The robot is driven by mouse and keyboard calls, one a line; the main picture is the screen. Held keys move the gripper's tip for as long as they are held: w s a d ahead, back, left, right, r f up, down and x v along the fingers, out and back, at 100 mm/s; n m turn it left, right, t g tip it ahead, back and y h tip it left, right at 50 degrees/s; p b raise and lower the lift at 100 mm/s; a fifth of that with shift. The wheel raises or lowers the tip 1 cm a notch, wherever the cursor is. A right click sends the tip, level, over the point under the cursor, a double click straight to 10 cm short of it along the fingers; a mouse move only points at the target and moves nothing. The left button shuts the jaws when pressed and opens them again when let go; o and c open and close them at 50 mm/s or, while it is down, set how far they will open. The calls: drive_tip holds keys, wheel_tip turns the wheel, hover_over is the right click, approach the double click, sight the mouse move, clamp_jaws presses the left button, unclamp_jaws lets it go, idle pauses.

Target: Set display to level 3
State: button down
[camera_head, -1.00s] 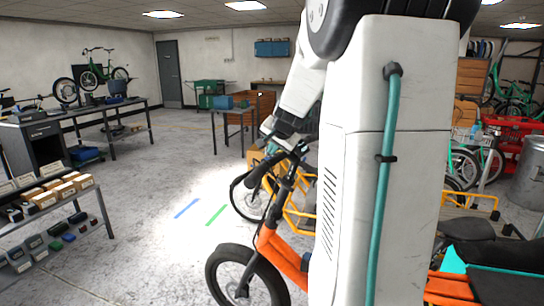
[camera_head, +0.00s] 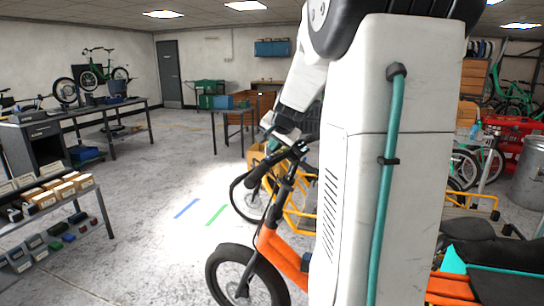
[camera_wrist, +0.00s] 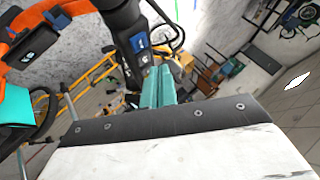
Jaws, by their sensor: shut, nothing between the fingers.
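The orange cargo bike (camera_head: 271,248) stands in front of me. Its black handlebar (camera_head: 292,160) is beside my gripper (camera_head: 299,148). In the wrist view, the teal fingers of my gripper (camera_wrist: 160,72) are closed together with nothing between them. Their tips point at a dark handlebar unit with small blue and white markings (camera_wrist: 140,45), which seems to be the display. I cannot tell whether the tips touch it, and its level is too small to read. In the head view, the display's face cannot be made out.
A yellow rail frame (camera_wrist: 88,80) lies beyond the handlebar. A shelf with boxes (camera_head: 60,190) stands at the left, and a workbench (camera_head: 110,106) is behind it. The floor (camera_head: 150,190) between them and the bike is clear. More bikes stand at the right.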

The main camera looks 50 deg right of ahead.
sight(273, 156)
drive_tip(key=shift+d+r, duration=0.15)
drive_tip(key=shift+r, duration=2.35)
drive_tip(key=s+a+f+n+g+y, duration=0.15)
drive_tip(key=s+a+n, duration=0.25)
drive_tip(key=a, duration=0.9)
drive_tip(key=s+a+f+n+g+y, duration=0.1)
drive_tip(key=s+a+n+y, duration=0.2)
drive_tip(key=a, duration=1)
drive_tip(key=s+a+f+n+g, duration=0.2)
drive_tip(key=s+a, duration=0.4)
drive_tip(key=s, duration=0.3)
drive_tip(key=s+a+f+n+g, duration=0.1)
drive_tip(key=s+a+f+n, duration=0.4)
drive_tip(key=s, duration=0.4)
drive_tip(key=shift+s+a+f+n+g, duration=0.2)
drive_tip(key=shift+a+n+g, duration=0.15)
drive_tip(key=shift+a+n, duration=0.4)
